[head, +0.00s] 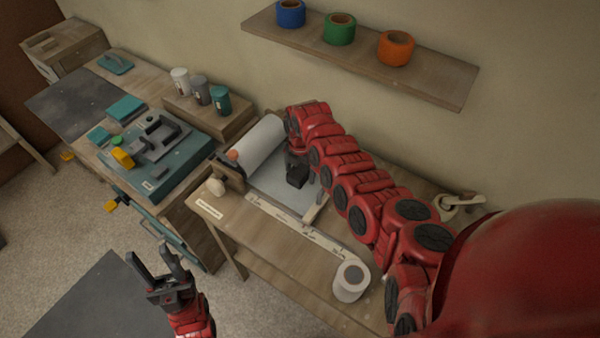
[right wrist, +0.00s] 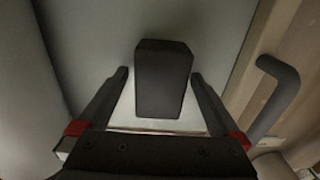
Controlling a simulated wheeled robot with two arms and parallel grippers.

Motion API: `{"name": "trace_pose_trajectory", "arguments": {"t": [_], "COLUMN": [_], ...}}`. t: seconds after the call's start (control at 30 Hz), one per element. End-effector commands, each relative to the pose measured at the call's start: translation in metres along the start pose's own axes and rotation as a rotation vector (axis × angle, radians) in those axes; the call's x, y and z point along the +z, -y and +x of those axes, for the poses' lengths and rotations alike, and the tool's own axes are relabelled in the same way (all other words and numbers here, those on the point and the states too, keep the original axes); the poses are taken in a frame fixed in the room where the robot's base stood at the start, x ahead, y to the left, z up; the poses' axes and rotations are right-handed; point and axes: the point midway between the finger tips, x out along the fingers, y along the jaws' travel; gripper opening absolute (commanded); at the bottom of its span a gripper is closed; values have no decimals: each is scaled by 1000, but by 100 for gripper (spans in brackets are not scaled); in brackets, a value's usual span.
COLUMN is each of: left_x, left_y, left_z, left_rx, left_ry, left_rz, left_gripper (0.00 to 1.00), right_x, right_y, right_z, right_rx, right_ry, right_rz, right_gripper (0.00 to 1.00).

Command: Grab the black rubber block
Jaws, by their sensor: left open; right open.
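The black rubber block (head: 297,177) sits on the pale grey sheet (head: 272,184) beside the white roll on the bench. In the right wrist view the block (right wrist: 163,85) stands between the two fingers of my right gripper (right wrist: 159,76), with a visible gap on each side. My right gripper is open and holds nothing; in the head view its arm partly covers it. My left gripper (head: 148,257) is open and empty, over the floor to the left of the bench.
A white roll (head: 258,146) lies behind the sheet, and a ruler strip (head: 300,229) runs along its front. A tape roll (head: 350,281) stands at the bench's front right. Another bench at left holds a teal tray (head: 181,171). A shelf (head: 440,80) hangs above.

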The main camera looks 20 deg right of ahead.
Motion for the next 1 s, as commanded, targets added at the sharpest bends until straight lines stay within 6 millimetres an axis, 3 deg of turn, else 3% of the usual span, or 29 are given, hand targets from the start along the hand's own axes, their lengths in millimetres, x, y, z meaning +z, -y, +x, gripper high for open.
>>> {"name": "trace_pose_trajectory", "arguments": {"t": [0.07,0.6,1.0], "left_x": [0,0,0], "left_y": [0,0,0], "left_z": [0,0,-2], "left_rx": [0,0,0], "left_ry": [0,0,0], "left_rz": [0,0,0], "left_gripper": [50,50,50], "right_x": [0,0,1], "right_y": [0,0,0], "right_z": [0,0,-6], "right_rx": [0,0,1], "right_ry": [0,0,2], "right_rz": [0,1,0], "right_gripper": [96,0,0]}}
